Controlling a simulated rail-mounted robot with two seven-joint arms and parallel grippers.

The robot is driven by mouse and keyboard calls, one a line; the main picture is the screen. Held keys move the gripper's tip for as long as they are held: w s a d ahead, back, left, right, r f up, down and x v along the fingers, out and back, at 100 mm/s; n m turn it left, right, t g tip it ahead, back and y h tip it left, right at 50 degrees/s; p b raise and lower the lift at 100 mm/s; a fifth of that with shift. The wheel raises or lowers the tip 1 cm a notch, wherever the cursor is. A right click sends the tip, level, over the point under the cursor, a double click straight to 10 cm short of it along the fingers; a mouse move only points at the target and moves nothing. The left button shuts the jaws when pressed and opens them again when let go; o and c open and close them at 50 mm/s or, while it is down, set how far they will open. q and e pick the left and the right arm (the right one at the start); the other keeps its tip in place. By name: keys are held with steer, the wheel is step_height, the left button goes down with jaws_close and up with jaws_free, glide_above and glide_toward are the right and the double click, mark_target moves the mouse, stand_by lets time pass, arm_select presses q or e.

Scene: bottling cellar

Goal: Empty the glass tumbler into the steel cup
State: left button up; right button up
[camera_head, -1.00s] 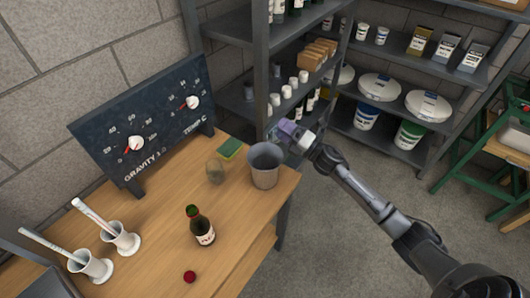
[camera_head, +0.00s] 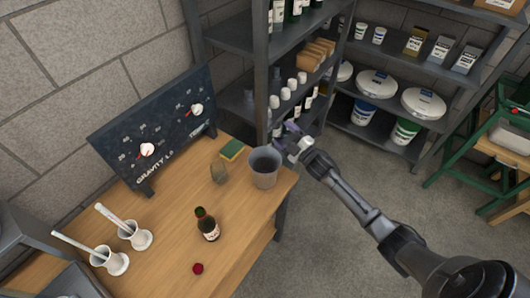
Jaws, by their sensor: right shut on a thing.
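The steel cup (camera_head: 264,180) is a grey, tapered vessel standing upright near the right corner of the wooden table, its mouth open upward. My right gripper (camera_head: 287,136) is just behind and above the right side of the cup's rim. It is shut on a small see-through thing, which I take to be the glass tumbler (camera_head: 277,131). The tumbler is hard to make out against the dark shelf, and its tilt and contents cannot be told. My left gripper is not in view.
On the table (camera_head: 240,215) are a small dull see-through vessel (camera_head: 219,173), a green-yellow sponge (camera_head: 232,150), a dark bottle (camera_head: 207,225), a red ball-like thing (camera_head: 198,268) and two white holders (camera_head: 135,237). A gauge board (camera_head: 155,135) stands behind. Shelving rises beyond the gripper.

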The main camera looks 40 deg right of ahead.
steer(key=shift+a+r+m+h+p, duration=0.15)
steer(key=shift+r+m+h+p, duration=0.3)
steer(key=shift+m+p, duration=0.5)
steer(key=m+p, duration=0.1)
steer(key=d+m+g+p, duration=0.1)
steer(key=m, duration=0.1)
steer(key=shift+w+d+f+h, duration=0.15)
steer(key=shift+d+f+h, duration=0.1)
steer(key=shift+f, duration=0.1)
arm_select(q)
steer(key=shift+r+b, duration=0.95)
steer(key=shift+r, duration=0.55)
arm_select(e)
step_height(320, 180, down, 6)
steer(key=d+m+g, duration=0.1)
steer(key=d+m, duration=0.1)
steer(key=m, duration=0.3)
steer(key=shift+w+f, duration=0.25)
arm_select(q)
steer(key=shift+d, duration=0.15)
